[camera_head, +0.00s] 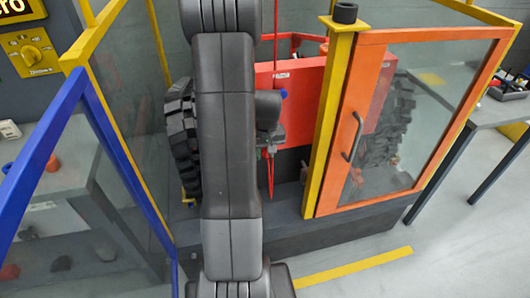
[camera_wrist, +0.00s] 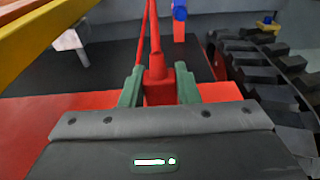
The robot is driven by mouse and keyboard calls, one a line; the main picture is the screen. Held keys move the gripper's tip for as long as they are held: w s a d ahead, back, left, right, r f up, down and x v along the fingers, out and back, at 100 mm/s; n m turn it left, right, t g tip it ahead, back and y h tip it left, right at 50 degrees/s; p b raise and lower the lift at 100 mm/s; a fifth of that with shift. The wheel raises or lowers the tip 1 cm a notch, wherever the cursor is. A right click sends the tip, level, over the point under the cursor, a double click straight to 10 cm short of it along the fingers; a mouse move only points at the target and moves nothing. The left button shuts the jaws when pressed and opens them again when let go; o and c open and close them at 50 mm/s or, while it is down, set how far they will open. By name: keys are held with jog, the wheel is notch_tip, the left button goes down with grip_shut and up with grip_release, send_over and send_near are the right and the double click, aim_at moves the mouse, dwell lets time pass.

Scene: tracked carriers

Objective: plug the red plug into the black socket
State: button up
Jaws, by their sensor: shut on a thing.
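My gripper (camera_wrist: 160,88) shows in the wrist view with its two green-grey fingers closed on the sides of the red plug (camera_wrist: 158,90). A red cable runs from the plug toward the top of that view. In the head view my arm covers the middle, and my gripper is partly hidden behind it. A red cable (camera_head: 270,172) hangs in a narrow loop beside my arm there. I cannot make out the black socket in either view.
A red box-like body (camera_head: 308,88) with a blue knob (camera_head: 284,94) stands between black tracks (camera_head: 181,140). A yellow post (camera_head: 328,120) and an orange-framed glass door (camera_head: 350,130) stand close on the right. A blue-framed glass panel (camera_head: 60,130) is on the left.

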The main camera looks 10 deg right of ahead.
jog(key=shift+w, duration=0.8)
dwell(0.4)
jog(key=shift+w, duration=0.3)
jog(key=shift+w, duration=0.3)
jog(key=shift+w+r, duration=0.15)
jog(key=shift+s, duration=0.2)
jog(key=shift+s, duration=0.8)
jog(key=shift+b, duration=0.45)
dwell(1.1)
jog(key=shift+w, duration=0.95)
